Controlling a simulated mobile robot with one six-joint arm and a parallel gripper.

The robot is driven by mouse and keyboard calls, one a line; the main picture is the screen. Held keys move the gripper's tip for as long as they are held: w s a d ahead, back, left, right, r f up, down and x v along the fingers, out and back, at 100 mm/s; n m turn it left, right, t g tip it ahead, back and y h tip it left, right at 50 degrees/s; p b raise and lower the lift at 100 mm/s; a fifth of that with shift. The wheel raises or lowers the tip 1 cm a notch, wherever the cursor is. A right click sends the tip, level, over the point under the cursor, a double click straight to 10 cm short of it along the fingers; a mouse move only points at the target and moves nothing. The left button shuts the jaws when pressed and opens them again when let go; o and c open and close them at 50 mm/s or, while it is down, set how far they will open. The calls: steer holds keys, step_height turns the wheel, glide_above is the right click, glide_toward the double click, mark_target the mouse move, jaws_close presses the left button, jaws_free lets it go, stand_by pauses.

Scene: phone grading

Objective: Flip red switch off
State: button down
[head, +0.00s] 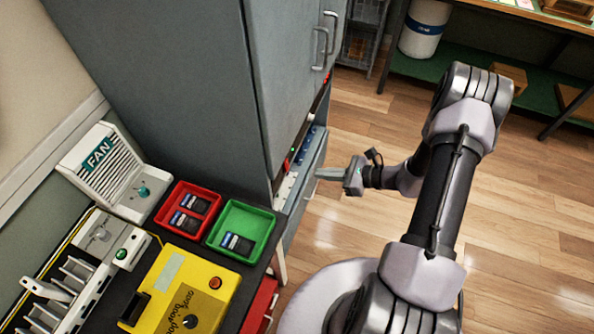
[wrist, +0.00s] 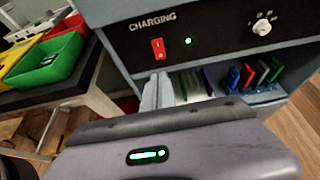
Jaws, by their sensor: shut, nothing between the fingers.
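The red switch (wrist: 158,48) is a small upright rocker on the black CHARGING panel (wrist: 215,50) in the wrist view. A green lamp (wrist: 188,41) glows just right of it. My gripper (head: 320,173) is shut and empty in the head view, its pale fingers pointing left at the cabinet front. In the wrist view the pale fingers (wrist: 155,92) show below the switch, apart from it in the picture. Which way the rocker is tipped is too small to tell.
A white knob (wrist: 262,27) sits at the panel's right. Colored upright slabs stand in the bay below. A tall grey cabinet (head: 165,75) rises beside the bench, which holds a fan (head: 105,165), a red tray (head: 163,217), a green tray (head: 258,222) and a yellow box (head: 205,275). Open floor lies right.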

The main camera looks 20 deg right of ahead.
mark_target(288, 166)
steer(key=shift+w+r+b+x, duration=0.15)
steer(key=shift+b+x, duration=0.25)
steer(key=shift+x, duration=1.05)
steer(key=shift+r+b+x, duration=0.2)
steer(key=shift+b+x, duration=0.2)
steer(key=shift+x, duration=1.1)
steer(key=shift+w+r+b+x, duration=0.15)
steer(key=shift+b+x, duration=0.25)
steer(key=shift+x, duration=1.05)
steer(key=shift+a, duration=0.25)
steer(key=shift+r+p, duration=0.4)
steer(key=shift+r, duration=0.45)
steer(key=shift+s+d, duration=0.15)
steer(key=shift+d, duration=0.2)
steer(key=p+v, duration=0.2)
steer(key=v, duration=1.1)
steer(key=shift+s+f+p, duration=0.25)
steer(key=shift+f+p, duration=0.15)
